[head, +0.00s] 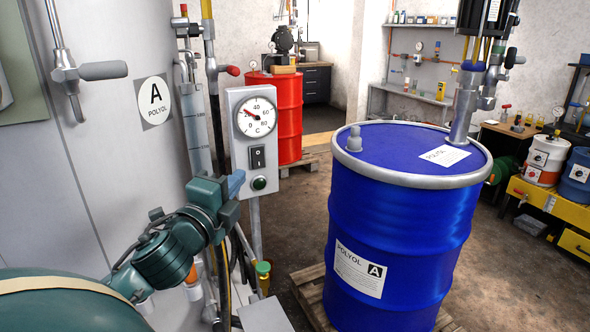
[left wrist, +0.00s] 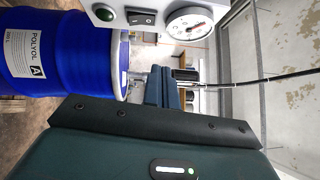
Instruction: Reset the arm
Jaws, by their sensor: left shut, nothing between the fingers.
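My left arm comes in from the lower left in the head view. Its left gripper (head: 236,184) is shut and empty, with its blue fingertips just in front of the lower part of the grey control box (head: 238,110). I cannot tell whether they touch it. The shut fingers also show in the left wrist view (left wrist: 165,88), below the control box (left wrist: 155,38). The box carries a round dial gauge (head: 256,117), a black rocker switch (head: 257,158) and a green button (head: 259,183). My right gripper is not in view.
A large blue polyol drum (head: 395,245) stands on a wooden pallet (head: 312,294) at right, with a pump fitting on its lid. A grey tank (head: 110,150) with valve handles is at left. A red drum (head: 287,95) stands behind. Floor shows between the box and blue drum.

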